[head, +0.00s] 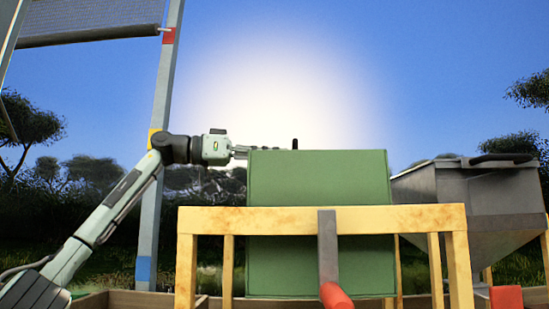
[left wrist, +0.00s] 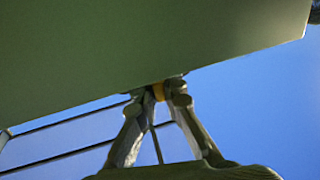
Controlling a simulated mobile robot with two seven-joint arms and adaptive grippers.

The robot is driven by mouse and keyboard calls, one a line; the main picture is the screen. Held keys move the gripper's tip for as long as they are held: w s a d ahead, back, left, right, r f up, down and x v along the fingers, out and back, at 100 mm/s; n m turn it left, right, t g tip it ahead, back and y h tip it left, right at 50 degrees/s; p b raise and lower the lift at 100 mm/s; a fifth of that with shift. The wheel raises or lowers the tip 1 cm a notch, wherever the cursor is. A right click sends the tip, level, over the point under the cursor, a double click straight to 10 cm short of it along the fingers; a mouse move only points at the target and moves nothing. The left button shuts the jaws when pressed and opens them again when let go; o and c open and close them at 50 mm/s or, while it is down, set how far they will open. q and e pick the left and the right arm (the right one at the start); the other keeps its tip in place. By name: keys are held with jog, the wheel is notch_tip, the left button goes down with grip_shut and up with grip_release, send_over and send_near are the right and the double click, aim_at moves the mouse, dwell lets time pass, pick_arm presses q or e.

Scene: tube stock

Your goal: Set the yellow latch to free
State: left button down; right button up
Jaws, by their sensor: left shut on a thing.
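A small yellow piece, the yellow latch (left wrist: 159,91), shows between my left fingertips in the left wrist view, close against the green panel. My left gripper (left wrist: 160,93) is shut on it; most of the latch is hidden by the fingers. In the head view my left gripper (head: 243,150) reaches in from the left at the top edge of the green panel (head: 318,180), and the latch cannot be made out there. Whether the latch stands at free cannot be told. My right gripper is not in view.
A yellow wooden frame (head: 420,217) stands before the green panel, with a grey bar (head: 327,245) and red cylinder (head: 335,295). A metal hopper (head: 470,188) stands at right. A banded grey post (head: 164,80) rises behind my left arm. Open sky lies above the panel.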

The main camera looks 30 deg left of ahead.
pick_arm(q)
jog(key=shift+y, duration=0.3)
jog(key=c, duration=1.6)
grip_release()
jog(key=shift+c, duration=0.2)
notch_tip(320, 180, up, 10)
jog(key=shift+r, duration=0.1)
